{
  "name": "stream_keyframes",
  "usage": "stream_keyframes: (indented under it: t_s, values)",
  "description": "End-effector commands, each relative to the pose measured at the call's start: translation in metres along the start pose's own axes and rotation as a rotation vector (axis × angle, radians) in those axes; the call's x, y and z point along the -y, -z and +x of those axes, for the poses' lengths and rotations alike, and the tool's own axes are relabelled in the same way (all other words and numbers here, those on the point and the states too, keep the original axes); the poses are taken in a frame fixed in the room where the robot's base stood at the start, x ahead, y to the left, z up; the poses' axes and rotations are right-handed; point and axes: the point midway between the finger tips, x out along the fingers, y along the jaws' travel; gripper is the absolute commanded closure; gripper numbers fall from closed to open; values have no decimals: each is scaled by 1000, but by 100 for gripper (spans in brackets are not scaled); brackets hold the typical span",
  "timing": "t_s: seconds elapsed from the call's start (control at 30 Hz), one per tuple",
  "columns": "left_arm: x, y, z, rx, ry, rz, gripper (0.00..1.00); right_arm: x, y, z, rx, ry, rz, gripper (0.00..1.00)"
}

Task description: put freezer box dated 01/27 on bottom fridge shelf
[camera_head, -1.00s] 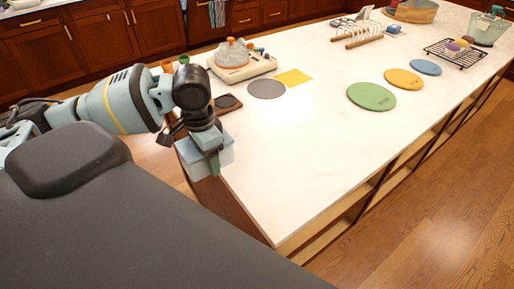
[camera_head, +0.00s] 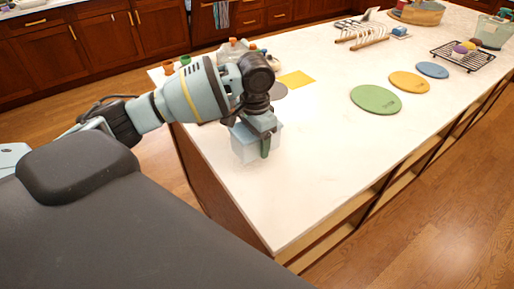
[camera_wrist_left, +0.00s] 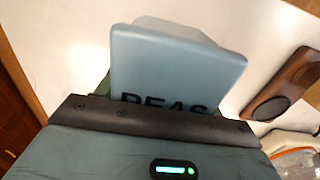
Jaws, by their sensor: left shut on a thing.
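My left gripper (camera_head: 264,143) is shut on a pale blue, translucent freezer box (camera_head: 243,146) near the left end of the white counter. In the left wrist view the freezer box (camera_wrist_left: 175,65) fills the space before the gripper, and its dark lettering "PEAS" is partly covered by the gripper's edge. No date can be read on it. I cannot tell whether the box touches the countertop. My right gripper is not in view. No fridge or fridge shelf shows.
The white counter (camera_head: 300,170) holds a green round mat (camera_head: 376,99), an orange mat (camera_head: 409,82), a blue mat (camera_head: 432,70) and a yellow square (camera_head: 297,79). A wire rack (camera_head: 463,55) stands at the far right. The near counter end is clear.

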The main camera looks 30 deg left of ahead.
Motion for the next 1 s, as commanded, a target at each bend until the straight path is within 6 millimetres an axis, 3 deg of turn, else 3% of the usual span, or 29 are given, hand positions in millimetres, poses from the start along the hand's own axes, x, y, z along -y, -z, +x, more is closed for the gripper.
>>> stream_keyframes:
  t_s: [0.3,0.67,0.7,0.87,1.0]
  values:
    - [0,4,35,-1,0,1,68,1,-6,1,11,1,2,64]
    - [0,4,37,-3,1,1,68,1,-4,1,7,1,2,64]
    - [0,4,38,-2,1,1,31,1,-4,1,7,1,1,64]
    - [0,4,38,-1,1,1,11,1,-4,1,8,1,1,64]
    - [0,4,38,-1,1,1,11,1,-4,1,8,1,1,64]
